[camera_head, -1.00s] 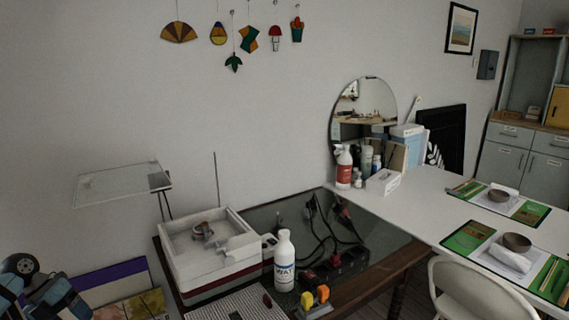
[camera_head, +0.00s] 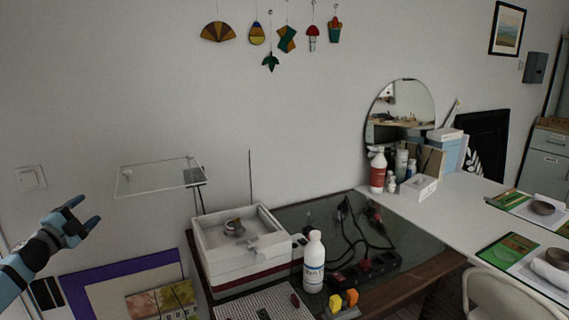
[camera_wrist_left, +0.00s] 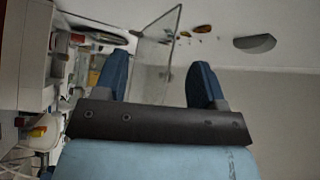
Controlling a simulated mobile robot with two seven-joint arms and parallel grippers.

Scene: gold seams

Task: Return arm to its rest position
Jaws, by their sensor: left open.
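My left gripper (camera_head: 84,214) is at the left of the head view, raised in front of the bare wall. Its blue fingers stand apart with nothing between them. It also shows in the left wrist view (camera_wrist_left: 158,85), where the two fingers are spread. The left arm comes in from the lower left edge. My right gripper is in neither view.
A clear panel (camera_head: 158,177) stands right of my left gripper. A glass-topped table (camera_head: 325,222) carries a white box machine (camera_head: 240,262), a white bottle (camera_head: 313,265) and a power strip (camera_head: 368,267). A purple-edged board (camera_head: 80,285) leans below the gripper.

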